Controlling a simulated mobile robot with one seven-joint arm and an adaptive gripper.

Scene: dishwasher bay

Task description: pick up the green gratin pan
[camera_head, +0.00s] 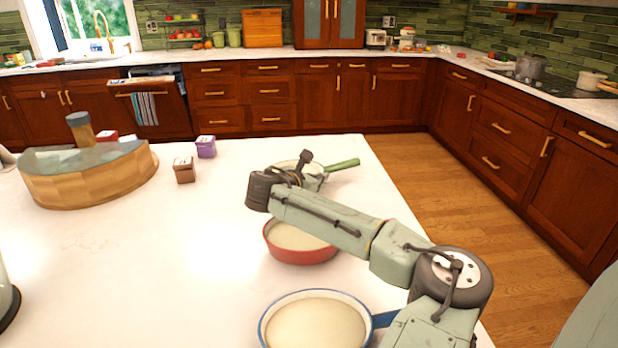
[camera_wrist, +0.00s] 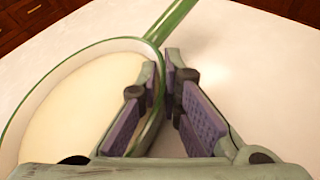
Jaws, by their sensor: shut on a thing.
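The green gratin pan (camera_wrist: 75,105) fills the left of the wrist view, with a cream inside, a green rim and a green handle (camera_wrist: 172,18) running up and right. In the head view its handle (camera_head: 343,165) points right, and my gripper and wrist hide much of its body. My gripper (camera_wrist: 163,72) is shut on the pan's rim, close to the handle's root, one finger inside the pan and one outside. In the head view my gripper (camera_head: 308,178) is over the pan's near side. I cannot tell whether the pan touches the counter.
A red pan (camera_head: 300,254) sits below my forearm, and a blue-rimmed pan (camera_head: 314,322) is nearer. A brown box (camera_head: 184,170), a purple box (camera_head: 206,147) and a wooden, glass-topped piece (camera_head: 92,180) stand left. The white counter (camera_head: 190,260) is clear between.

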